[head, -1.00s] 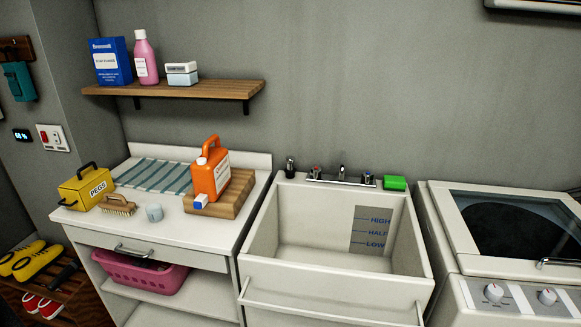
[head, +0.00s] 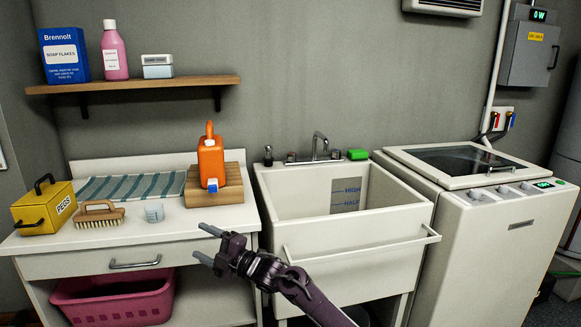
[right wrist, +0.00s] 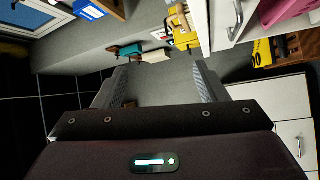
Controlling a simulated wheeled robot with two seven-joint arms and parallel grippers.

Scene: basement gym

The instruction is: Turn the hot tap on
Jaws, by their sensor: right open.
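The sink tap (head: 319,147) is a chrome spout at the back rim of the white sink (head: 276,212). A small handle (head: 291,157) sits left of the spout and another (head: 335,154) sits right of it. Their colour marks are too small to tell clearly now. My right gripper (head: 206,243) is open and empty, in front of the counter and left of the sink, well short of the tap. Its fingers (right wrist: 163,85) also show apart in the right wrist view, with no tap between them. My left gripper is not in view.
A green block (head: 358,154) lies right of the tap, and a dark upright item (head: 268,155) stands left of it. An orange jug (head: 211,163) stands on a wooden board at the counter's right. A washing machine (head: 482,225) adjoins the sink. A rail (head: 365,244) crosses the sink's front.

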